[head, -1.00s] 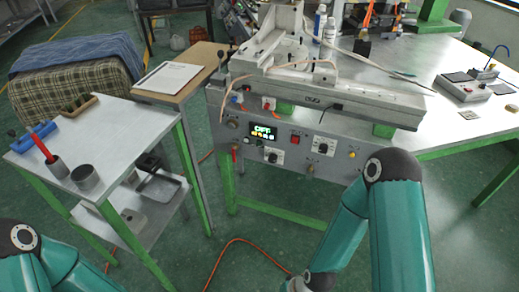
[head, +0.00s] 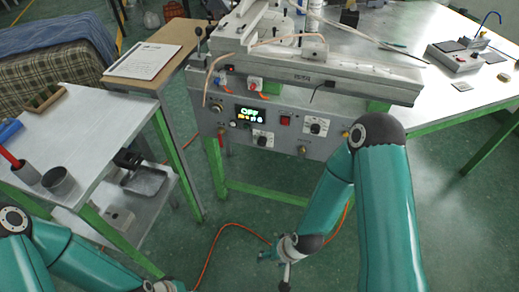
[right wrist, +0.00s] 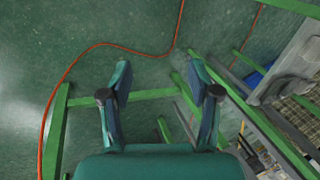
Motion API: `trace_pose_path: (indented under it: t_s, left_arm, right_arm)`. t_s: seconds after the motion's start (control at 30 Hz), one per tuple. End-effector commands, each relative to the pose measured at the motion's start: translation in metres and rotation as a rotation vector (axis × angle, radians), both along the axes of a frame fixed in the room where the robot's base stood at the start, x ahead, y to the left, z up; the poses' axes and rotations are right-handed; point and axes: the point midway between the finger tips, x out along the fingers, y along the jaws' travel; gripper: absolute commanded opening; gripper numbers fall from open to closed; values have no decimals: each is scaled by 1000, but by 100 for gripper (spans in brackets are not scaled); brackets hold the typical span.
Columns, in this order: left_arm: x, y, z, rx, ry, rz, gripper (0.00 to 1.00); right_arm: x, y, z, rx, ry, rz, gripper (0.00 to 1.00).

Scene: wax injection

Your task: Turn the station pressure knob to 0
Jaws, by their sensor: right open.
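The station's front panel (head: 285,118) shows in the head view, above and beyond my right gripper. It carries a black knob on a white dial plate (head: 316,126) at right and a similar lower knob (head: 262,140). Their labels are too small to read, so I cannot tell which is the pressure knob or its setting. My right gripper (head: 276,265) hangs low, below and apart from the panel. In the right wrist view the gripper (right wrist: 160,75) is open and empty over the floor. Only part of my left arm shows, at lower left.
A red button (head: 285,120) sits between the display and the right knob. A grey side table (head: 90,130) with a cup (head: 57,180) stands at left. Green table legs and an orange hose (head: 212,240) are near my right gripper. The floor below the panel is mostly open.

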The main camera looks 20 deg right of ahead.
Motion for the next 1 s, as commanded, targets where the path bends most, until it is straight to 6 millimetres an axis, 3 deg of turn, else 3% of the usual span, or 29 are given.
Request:
trace_pose_path:
  t_s: [0.03,0.23,0.4,0.5,0.63,0.8,1.0]
  left_arm:
    - [0,0,-20,0,0,0,0]
    - [0,0,-81,0,1,0,0]
    - [0,0,-137,0,1,0,0]
    - [0,0,-168,0,0,0,0]
    - [0,0,-205,0,0,0,0]
    - [0,0,-237,0,0,0,0]
    - [0,0,-250,0,0,0,0]
  right_arm:
    - [19,1,-18,-3,-31,-94,62]
    - [124,-1,-51,93,-228,-723,62]
    - [208,-2,-47,404,-444,-1317,62]
    - [242,-2,-35,688,-559,-1612,62]
    - [266,0,-13,1127,-664,-1895,62]
    - [272,4,13,1653,-718,-2059,62]
    - [268,5,31,1983,-718,-2087,62]
